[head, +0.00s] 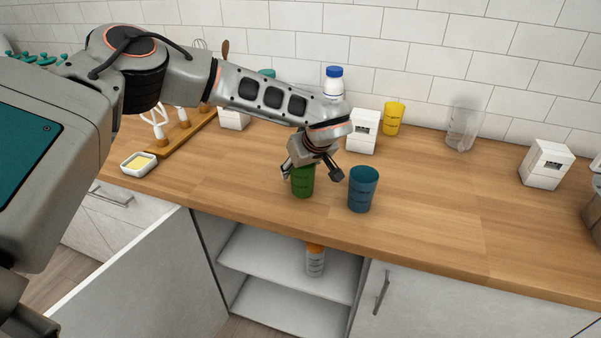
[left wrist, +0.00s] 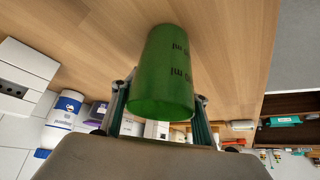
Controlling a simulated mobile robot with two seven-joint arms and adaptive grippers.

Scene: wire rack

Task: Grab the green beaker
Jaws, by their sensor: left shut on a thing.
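The green beaker (head: 302,184) stands upright on the wooden counter near its front edge. My left gripper (head: 311,173) reaches down over it, with a finger at each side. In the left wrist view the green beaker (left wrist: 162,75) lies between the two fingers of my left gripper (left wrist: 160,112), which is shut on it. Part of the beaker's upper end is hidden by the gripper in the head view. My right gripper is not in view.
A blue beaker (head: 363,190) stands close to the right of the green one. Behind are a white box (head: 361,132), a yellow beaker (head: 393,118), a blue-capped bottle (head: 333,83) and a clear beaker (head: 463,128). A cabinet door (head: 150,275) hangs open below.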

